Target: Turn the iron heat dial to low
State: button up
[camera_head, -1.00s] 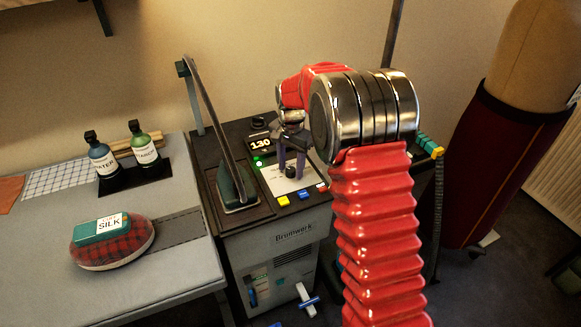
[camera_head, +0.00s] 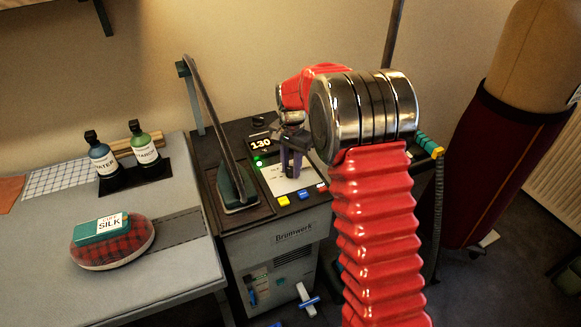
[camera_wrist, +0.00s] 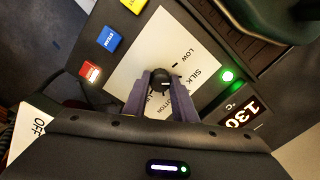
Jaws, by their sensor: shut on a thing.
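The iron heat dial is a small black knob (camera_wrist: 160,79) with a white mark, on a pale panel (camera_wrist: 126,66) printed with LOW, SILK and other labels. In the wrist view its mark points right, roughly toward the SILK side. My gripper (camera_wrist: 160,84) is shut on the dial, with one purple finger on each side. In the head view my gripper (camera_head: 291,172) comes down onto the panel and hides most of the dial. The display (camera_wrist: 241,112) reads 130 °C, beside a lit green lamp (camera_wrist: 228,76).
The iron (camera_head: 237,190) stands on its rest just left of the panel. Yellow (camera_head: 283,201), blue (camera_head: 303,195) and red (camera_head: 321,188) buttons line the front edge. Bottles (camera_head: 146,153) and a plaid cushion (camera_head: 125,247) are on the table at left.

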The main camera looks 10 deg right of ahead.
aim_at(291, 168)
jog(key=shift+n, duration=0.4)
jog(key=n, duration=0.3)
jog(key=shift+w+n, duration=0.1)
jog(key=shift+n, duration=2.1)
jog(key=o, duration=1)
jog(key=shift+o, duration=0.2)
jog(key=shift+r, duration=0.15)
notch_tip(291, 168, up, 14)
jog(key=shift+f, duration=0.25)
jog(key=shift+d, duration=0.1)
